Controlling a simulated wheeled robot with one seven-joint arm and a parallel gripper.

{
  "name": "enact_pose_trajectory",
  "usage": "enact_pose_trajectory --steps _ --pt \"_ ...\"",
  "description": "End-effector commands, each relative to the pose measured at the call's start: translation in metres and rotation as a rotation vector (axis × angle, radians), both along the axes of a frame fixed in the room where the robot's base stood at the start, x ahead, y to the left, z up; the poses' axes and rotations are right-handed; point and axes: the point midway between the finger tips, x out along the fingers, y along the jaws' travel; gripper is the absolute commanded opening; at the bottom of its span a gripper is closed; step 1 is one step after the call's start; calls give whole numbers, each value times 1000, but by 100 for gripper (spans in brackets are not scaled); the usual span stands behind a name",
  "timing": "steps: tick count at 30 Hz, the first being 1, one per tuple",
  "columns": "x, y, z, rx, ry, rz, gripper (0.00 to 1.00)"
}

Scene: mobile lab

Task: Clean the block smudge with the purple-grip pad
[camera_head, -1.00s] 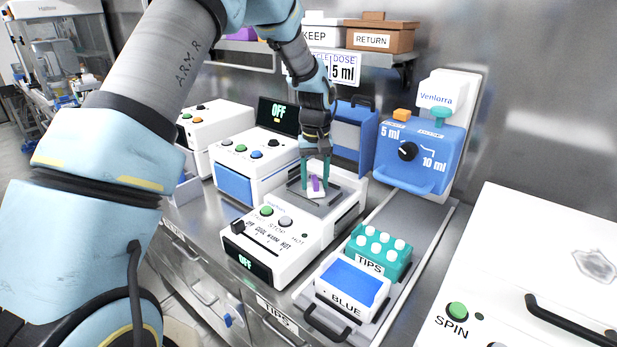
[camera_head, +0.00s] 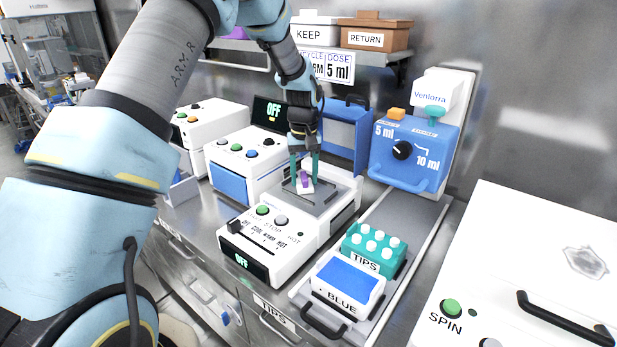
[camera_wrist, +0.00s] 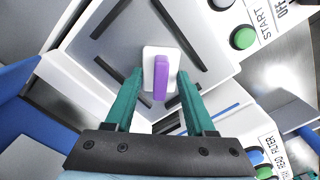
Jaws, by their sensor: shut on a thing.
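The purple-grip pad (camera_head: 305,182), a white pad with an upright purple handle, is on the grey metal top of the block (camera_head: 325,205) in the head view. In the wrist view the pad (camera_wrist: 161,67) lies against the grey plate (camera_wrist: 110,55) between dark slots. My gripper (camera_head: 304,168) points down over the block, its teal fingers on either side of the purple grip, shut on it. The fingers also show in the wrist view (camera_wrist: 162,90). I cannot make out a smudge on the block; the pad and fingers cover part of the plate.
A blue-topped tray (camera_head: 348,280) and a teal tips rack (camera_head: 374,248) stand right of the block. A blue dispenser (camera_head: 415,155) is behind them. A white instrument (camera_head: 245,160) stands close on the left. A white machine (camera_head: 530,260) at right has a grey mark on its lid.

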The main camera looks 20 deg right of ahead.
Motion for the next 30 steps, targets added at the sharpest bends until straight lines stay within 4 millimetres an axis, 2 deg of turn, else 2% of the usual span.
enact_pose_trajectory --steps 12,17,23,30 --pt "29 17 -1 0 -3 5 0" --pt "36 20 2 1 -11 5 0" --pt "32 17 3 -1 -15 5 0" --pt "14 7 5 -2 -13 4 0"
